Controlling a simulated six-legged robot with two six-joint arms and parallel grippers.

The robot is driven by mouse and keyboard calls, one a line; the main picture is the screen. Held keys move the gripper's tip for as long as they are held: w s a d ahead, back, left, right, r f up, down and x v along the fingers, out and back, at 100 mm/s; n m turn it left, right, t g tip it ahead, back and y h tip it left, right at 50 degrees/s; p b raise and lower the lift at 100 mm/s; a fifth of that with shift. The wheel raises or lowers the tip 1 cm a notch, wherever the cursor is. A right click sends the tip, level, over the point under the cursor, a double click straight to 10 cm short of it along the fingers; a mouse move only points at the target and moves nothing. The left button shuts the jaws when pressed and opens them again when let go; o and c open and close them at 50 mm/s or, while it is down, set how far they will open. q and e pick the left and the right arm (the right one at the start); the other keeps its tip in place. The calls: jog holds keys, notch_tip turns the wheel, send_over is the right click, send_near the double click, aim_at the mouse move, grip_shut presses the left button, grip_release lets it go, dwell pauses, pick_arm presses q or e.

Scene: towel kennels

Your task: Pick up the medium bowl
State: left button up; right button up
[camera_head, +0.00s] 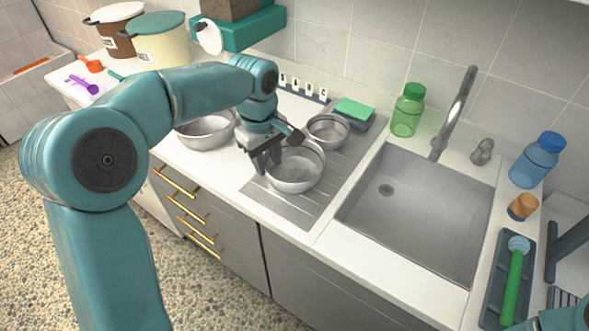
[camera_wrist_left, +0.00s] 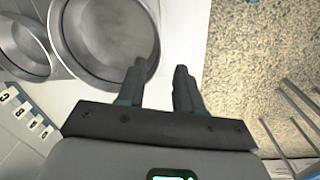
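The medium bowl (camera_head: 297,181), round and metal, sits on the ridged drainboard left of the sink. My left gripper (camera_head: 264,163) is at its left rim, pointing down. In the left wrist view, the medium bowl (camera_wrist_left: 108,35) fills the upper left. The left gripper (camera_wrist_left: 160,70) is open there, with one finger over the bowl's rim and the other outside it. The rim appears between the fingers; I cannot tell whether they touch it.
A larger metal bowl (camera_head: 205,132) stands left, partly behind my left arm. A smaller bowl (camera_head: 328,131) stands close behind the medium one, near a green sponge (camera_head: 355,108). The empty sink (camera_head: 420,215), faucet (camera_head: 455,115) and green jar (camera_head: 407,112) are to the right.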

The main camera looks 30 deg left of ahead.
aim_at(270, 173)
pick_arm(q)
jog(key=f, duration=0.5)
jog(key=shift+w+f, duration=0.1)
jog(key=shift+w, duration=0.1)
jog(key=shift+w, duration=0.1)
jog(key=c, duration=0.5)
grip_shut()
